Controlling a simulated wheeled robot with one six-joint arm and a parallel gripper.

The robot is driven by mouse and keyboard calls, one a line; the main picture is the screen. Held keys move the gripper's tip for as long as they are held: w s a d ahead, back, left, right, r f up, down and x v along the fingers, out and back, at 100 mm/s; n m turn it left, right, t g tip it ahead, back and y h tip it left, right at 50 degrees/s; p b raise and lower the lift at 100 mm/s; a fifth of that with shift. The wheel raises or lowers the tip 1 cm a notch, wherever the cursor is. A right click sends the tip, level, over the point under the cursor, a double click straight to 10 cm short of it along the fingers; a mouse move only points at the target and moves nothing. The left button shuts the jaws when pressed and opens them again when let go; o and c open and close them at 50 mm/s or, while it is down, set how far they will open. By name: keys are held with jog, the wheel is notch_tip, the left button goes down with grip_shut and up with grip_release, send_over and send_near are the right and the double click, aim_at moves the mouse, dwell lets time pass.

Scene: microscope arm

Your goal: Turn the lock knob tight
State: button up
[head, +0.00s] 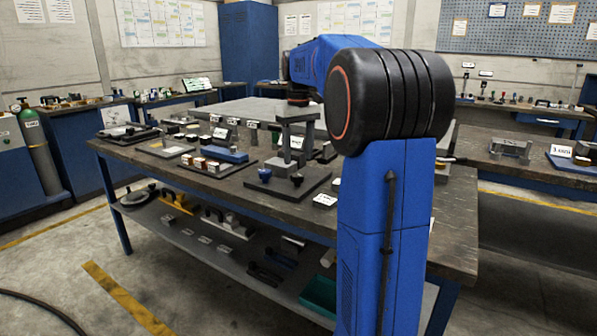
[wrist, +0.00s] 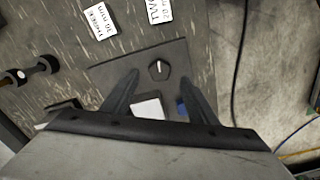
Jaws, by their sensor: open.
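A black knob (wrist: 159,69) with a white pointer line stands on a dark base plate (wrist: 110,73) in the wrist view. My gripper (wrist: 160,76) is open and empty, its two dark fingers spread. The knob shows between the fingertips, apart from both; the height gap is hard to judge. A pale block (wrist: 148,107) shows between the fingers nearer the palm. A blue part (wrist: 182,107) is partly hidden by the right finger. In the head view the base plate (head: 250,187) carries a black knob (head: 297,179), a blue knob (head: 264,174) and a grey post.
The workbench (head: 125,158) holds several small parts on trays to the left. White label cards (wrist: 100,19) lie beyond the plate. A black bar-shaped part (wrist: 30,72) lies left in the wrist view. A dark cable (wrist: 236,60) runs along the right.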

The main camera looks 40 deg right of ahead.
aim_at(298, 175)
jog(key=shift+f, duration=3.1)
jog(key=shift+c, duration=0.7)
jog(key=c, duration=0.9)
